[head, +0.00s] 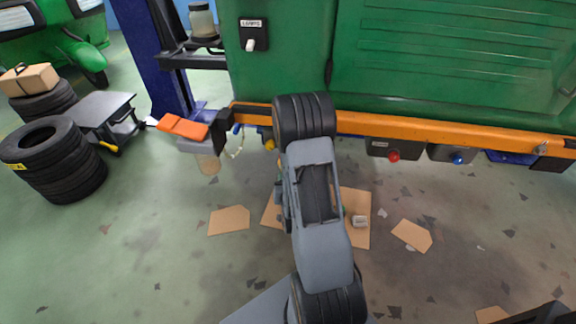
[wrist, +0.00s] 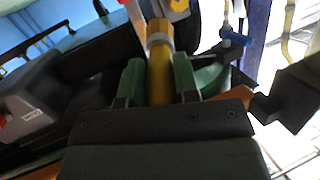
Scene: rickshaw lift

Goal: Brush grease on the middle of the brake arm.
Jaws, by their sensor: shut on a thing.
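My gripper (wrist: 158,80) is shut on the yellow handle (wrist: 160,72) of what looks like a brush, between two green fingers in the wrist view. A grey band (wrist: 159,38) circles the handle's far end, and dark parts lie beyond it. I cannot tell whether the tip touches anything. In the head view my arm hides the gripper. I cannot pick out the brake arm with certainty; it may be among the dark parts under the green vehicle (head: 440,60).
An orange beam (head: 430,128) runs along the vehicle's lower edge, with a red-button box (head: 393,155) below. A blue valve (wrist: 235,38) is near the gripper. Stacked tyres (head: 55,165) and a small black table (head: 100,108) stand left. Cardboard pieces (head: 229,220) lie on the floor.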

